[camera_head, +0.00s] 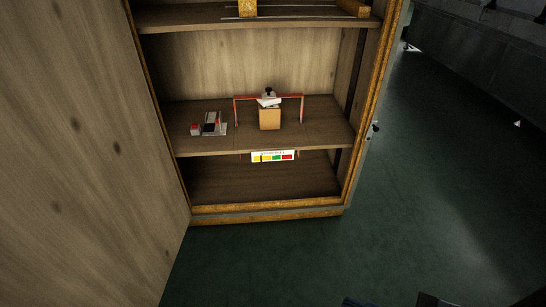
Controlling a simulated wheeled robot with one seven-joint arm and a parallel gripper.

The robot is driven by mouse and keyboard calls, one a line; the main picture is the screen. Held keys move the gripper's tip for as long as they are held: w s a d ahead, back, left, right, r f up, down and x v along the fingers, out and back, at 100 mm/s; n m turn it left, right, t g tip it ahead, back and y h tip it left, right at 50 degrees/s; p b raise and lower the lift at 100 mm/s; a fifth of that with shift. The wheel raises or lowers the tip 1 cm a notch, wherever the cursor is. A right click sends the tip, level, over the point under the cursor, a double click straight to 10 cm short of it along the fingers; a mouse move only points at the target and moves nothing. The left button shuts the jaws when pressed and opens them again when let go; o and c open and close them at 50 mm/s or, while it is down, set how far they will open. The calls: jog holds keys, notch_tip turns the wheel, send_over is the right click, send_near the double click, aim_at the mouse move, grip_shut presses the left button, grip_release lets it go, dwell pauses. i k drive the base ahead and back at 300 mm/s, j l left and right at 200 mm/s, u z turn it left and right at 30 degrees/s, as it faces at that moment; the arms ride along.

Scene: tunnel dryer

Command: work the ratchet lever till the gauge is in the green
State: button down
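The gauge (272,156) is a small white plate with yellow, green and red fields, at the front edge of the middle shelf. I cannot make out a pointer on it. Above it on the shelf stands a tan block (270,119) under a thin red frame (285,96), with a pale piece and a black knob (269,91) on top. To the left lies a low grey device (211,124) with a dark part and a red end; it may carry the ratchet lever, but it is too small to tell. My gripper is not clearly in view.
The wooden cabinet (271,208) is open, with its large door (85,150) swung out at the left. An upper shelf (200,15) holds wooden pieces. Dark bits show at the bottom edge. The green floor (420,190) is clear at the right.

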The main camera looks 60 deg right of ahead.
aim_at(209, 127)
jog(key=i+l+u, duration=0.1)
jog(key=i+l, duration=0.4)
jog(key=i, duration=0.2)
jog(key=i+l+u, duration=0.15)
jog(key=i+l, duration=0.4)
jog(key=i, duration=0.1)
